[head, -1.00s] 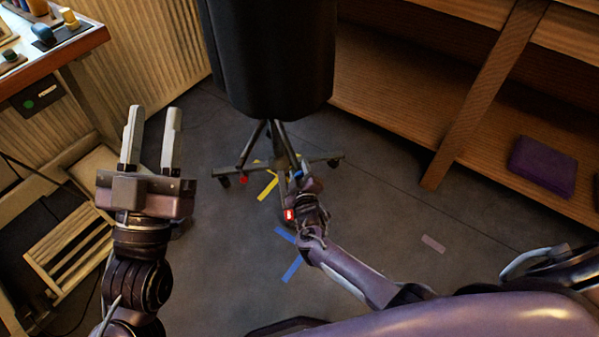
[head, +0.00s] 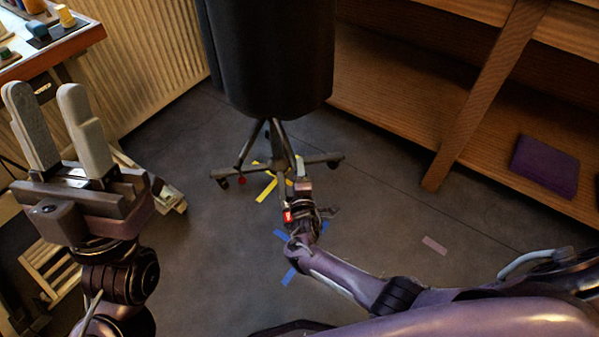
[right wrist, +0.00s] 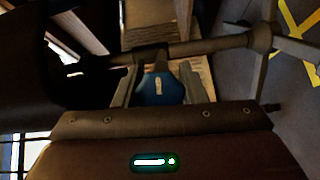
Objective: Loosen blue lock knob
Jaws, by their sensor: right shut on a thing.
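The blue lock knob (right wrist: 160,88) sits between the two fingers of my right gripper (right wrist: 161,80) in the right wrist view, under a dark metal bar. The fingers are shut on it. In the head view my right gripper (head: 300,172) is at the wheeled base (head: 318,160) of the black stand, low below the large black form (head: 270,60), and the knob is hidden there. My left gripper (head: 47,125) is open and empty, raised at the left, well apart from the stand.
A table with spools (head: 65,15) is at the upper left, with a slatted wooden piece (head: 48,270) below. Wooden shelves (head: 400,95) with a purple box (head: 545,165) are at the right. Yellow tape (head: 267,190) and blue tape (head: 290,275) mark the otherwise open grey floor.

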